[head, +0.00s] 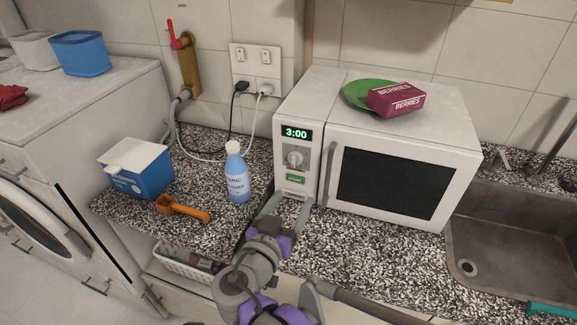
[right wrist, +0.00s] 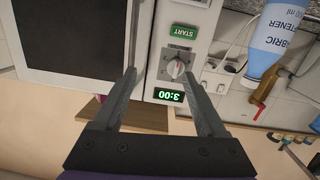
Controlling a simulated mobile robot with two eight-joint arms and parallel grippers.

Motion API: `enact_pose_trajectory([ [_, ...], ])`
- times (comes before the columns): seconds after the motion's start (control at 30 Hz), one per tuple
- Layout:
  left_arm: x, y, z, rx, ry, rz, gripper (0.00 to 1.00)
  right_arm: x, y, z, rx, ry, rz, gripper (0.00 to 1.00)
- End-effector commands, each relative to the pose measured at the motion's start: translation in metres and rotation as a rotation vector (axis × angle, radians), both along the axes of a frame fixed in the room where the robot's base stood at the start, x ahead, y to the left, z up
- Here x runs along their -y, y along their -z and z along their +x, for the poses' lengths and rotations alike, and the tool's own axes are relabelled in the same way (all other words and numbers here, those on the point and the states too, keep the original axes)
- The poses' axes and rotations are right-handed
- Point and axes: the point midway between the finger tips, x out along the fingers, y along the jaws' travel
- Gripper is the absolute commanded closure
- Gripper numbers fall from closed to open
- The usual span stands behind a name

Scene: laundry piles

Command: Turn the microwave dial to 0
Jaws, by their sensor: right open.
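The white microwave (head: 307,90) stands on the speckled counter, its door shut and its green display (head: 296,133) reading 3:00. The round grey dial (head: 295,157) sits below the display, above a green START button (head: 296,180). My right gripper (head: 288,203) is open and empty in front of the control panel, below the dial in the head view. In the right wrist view, which is upside down, the dial (right wrist: 175,68) shows between the two open fingers, nearer the right one. The fingers seem apart from the dial; the exact gap is unclear. My left gripper is not in view.
A fabric softener bottle (head: 237,175) stands close left of my right gripper. Left of it are an orange scoop (head: 182,208) and a blue-white box (head: 138,168). A green plate (head: 362,93) with a berries box (head: 396,99) tops the microwave. A sink (head: 520,240) is at right.

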Motion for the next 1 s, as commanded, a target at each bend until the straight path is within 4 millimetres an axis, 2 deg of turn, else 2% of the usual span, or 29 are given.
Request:
enact_pose_trajectory([
  [0.03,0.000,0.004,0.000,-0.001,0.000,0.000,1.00,-0.016,-0.004,0.000,0.047,-0.021,0.012,0.26],
  [0.1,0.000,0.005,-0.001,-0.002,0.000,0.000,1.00,-0.028,-0.011,0.000,0.096,-0.039,0.028,0.26],
  [0.2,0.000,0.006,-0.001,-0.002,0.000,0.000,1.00,-0.033,-0.016,0.004,0.123,-0.047,0.036,0.26],
  [0.37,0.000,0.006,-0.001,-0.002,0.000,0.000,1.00,-0.025,-0.017,0.025,0.124,-0.043,0.035,0.26],
  [0.7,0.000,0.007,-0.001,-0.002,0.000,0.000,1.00,-0.005,-0.016,0.084,0.123,-0.045,0.035,0.26],
  [0.83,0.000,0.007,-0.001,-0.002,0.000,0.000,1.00,-0.001,-0.017,0.097,0.122,-0.045,0.036,0.26],
  [1.0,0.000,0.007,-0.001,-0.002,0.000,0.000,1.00,0.001,-0.016,0.103,0.122,-0.047,0.036,0.26],
])
